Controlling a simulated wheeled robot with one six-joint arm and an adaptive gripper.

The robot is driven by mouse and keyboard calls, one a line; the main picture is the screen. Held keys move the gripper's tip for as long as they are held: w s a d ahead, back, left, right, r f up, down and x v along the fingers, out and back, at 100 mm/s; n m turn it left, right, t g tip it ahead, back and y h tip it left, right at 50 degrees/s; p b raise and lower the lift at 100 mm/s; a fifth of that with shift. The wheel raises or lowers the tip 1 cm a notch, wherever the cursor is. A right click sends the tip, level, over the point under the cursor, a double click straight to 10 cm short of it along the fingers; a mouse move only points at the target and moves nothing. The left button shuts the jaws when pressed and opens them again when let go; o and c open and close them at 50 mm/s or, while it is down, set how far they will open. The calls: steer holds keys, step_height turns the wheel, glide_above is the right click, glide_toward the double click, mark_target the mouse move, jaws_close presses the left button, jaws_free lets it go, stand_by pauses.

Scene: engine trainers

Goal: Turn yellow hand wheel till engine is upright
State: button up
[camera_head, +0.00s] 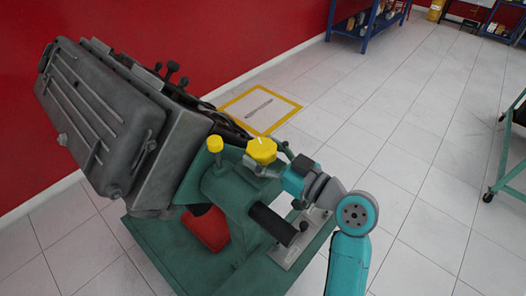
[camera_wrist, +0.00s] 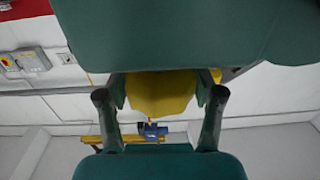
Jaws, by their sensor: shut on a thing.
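The grey engine (camera_head: 105,115) hangs on the green stand (camera_head: 232,200) at the left of the head view, clearly tilted. The yellow hand wheel (camera_head: 262,150) is on top of the stand, right of the engine. My gripper (camera_head: 259,163) reaches it from the right and is shut on it. In the wrist view the yellow wheel (camera_wrist: 160,95) sits between the two fingers of my gripper (camera_wrist: 160,105). Green parts of the stand cover the top and bottom of that view. The far side of the wheel is hidden.
A smaller yellow knob (camera_head: 214,144) stands just left of the wheel. A dark cylindrical bar (camera_head: 272,222) juts from the stand below my arm. A red wall (camera_head: 150,30) is close behind the engine. The tiled floor (camera_head: 430,130) to the right is largely clear.

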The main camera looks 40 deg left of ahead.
mark_target(263, 145)
steer(key=n+g+h, duration=0.1)
steer(key=n+g, duration=0.2)
steer(key=g, duration=0.1)
steer(key=n+g+h, duration=0.1)
steer(key=n+g, duration=0.2)
steer(key=g, duration=0.2)
steer(key=shift+w, duration=0.2)
steer(key=n+g+h, duration=0.5)
steer(key=g, duration=0.1)
steer(key=shift+n+g+h, duration=0.3)
steer(key=shift+g, duration=0.1)
steer(key=o, duration=1.2)
steer(key=shift+a, duration=0.1)
steer(key=shift+c, duration=0.2)
step_height(263, 145, up, 10)
steer(key=shift+f, duration=0.1)
